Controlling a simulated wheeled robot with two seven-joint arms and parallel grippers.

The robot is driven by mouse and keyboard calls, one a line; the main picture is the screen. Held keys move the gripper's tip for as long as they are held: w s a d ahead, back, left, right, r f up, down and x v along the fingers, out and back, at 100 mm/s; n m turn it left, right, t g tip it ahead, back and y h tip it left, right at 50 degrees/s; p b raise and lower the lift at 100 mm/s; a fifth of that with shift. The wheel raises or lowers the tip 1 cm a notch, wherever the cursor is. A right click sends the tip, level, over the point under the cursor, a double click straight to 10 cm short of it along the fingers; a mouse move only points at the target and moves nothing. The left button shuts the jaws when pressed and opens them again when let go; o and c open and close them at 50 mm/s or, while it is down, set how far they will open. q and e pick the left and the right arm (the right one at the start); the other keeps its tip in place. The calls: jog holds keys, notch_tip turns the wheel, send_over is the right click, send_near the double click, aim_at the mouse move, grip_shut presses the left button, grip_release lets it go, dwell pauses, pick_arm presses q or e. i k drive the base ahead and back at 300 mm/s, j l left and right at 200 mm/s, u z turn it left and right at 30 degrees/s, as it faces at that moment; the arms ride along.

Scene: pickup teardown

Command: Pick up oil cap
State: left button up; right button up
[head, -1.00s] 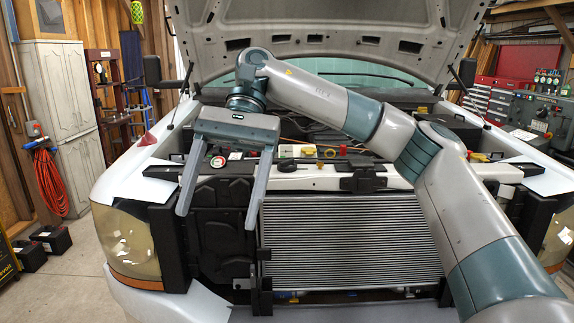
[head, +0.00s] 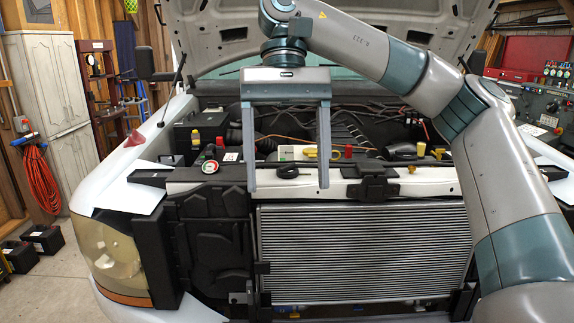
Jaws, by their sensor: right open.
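A small black round piece (head: 288,172), which looks like the oil cap, lies on the pale front crossbar (head: 225,184) of the pickup. It is small, so I cannot be sure of its identity. My right gripper (head: 288,187) hangs fingers down in front of the engine bay, open and empty. In the picture its two fingers stand left and right of the black piece. I cannot tell how far in front of or above it they are. My left gripper is not in view.
The raised hood (head: 235,45) hangs over the bay. A round gauge (head: 210,167) sits left of the gripper, and a black latch block (head: 372,184) to its right. A yellow part (head: 311,153) shows behind the fingers. The radiator (head: 365,250) is below.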

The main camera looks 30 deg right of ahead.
aim_at(289, 171)
jog(key=i+l, duration=1.25)
jog(key=i, duration=0.1)
